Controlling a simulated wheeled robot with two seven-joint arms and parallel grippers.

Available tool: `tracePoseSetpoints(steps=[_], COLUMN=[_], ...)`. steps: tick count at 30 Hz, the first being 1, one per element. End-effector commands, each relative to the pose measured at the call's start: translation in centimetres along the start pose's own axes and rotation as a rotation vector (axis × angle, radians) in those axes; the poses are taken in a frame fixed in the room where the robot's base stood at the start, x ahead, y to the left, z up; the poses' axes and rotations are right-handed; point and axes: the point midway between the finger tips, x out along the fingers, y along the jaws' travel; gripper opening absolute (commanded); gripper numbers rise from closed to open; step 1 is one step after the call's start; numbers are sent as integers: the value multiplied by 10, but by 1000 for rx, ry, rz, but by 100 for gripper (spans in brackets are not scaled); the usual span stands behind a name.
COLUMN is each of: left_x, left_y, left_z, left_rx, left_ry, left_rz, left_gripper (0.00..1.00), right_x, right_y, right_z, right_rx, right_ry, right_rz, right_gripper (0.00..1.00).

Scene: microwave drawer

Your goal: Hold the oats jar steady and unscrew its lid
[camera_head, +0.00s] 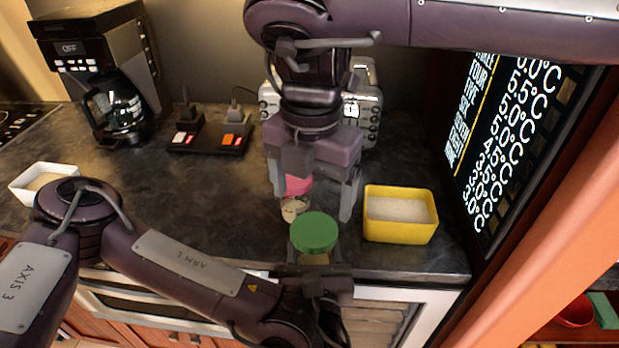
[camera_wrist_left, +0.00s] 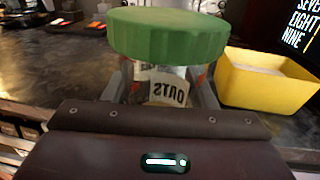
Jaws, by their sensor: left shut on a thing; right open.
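The oats jar (camera_head: 314,259) stands near the counter's front edge, its wide green lid (camera_head: 315,231) on top.
A yellow tub (camera_head: 400,236) of white grains stands close on the right. A toaster (camera_head: 367,108) is behind my right arm. A coffee maker (camera_head: 105,75), a socket block (camera_head: 210,138) and a white tub (camera_head: 28,184) are left. The middle-left counter is clear.

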Motion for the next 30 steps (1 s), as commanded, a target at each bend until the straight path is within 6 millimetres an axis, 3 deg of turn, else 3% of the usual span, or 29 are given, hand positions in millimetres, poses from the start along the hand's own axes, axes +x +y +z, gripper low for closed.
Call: tracePoseSetpoints(steps=[6,12,23,30], left_x=[0,0,0,0], left_y=[0,0,0,0], left_z=[0,0,0,0], left_rx=[0,0,0,0], left_ry=[0,0,0,0], left_rz=[0,0,0,-1], left_gripper=[0,0,0,0], right_x=[36,57,63,62], right_y=[0,0,1,1], right_z=[-1,-1,0,0], right_rx=[0,0,2,1], right_ry=[7,3,1,1], right_rz=[0,2,4,5], right_gripper=[83,83,83,53])
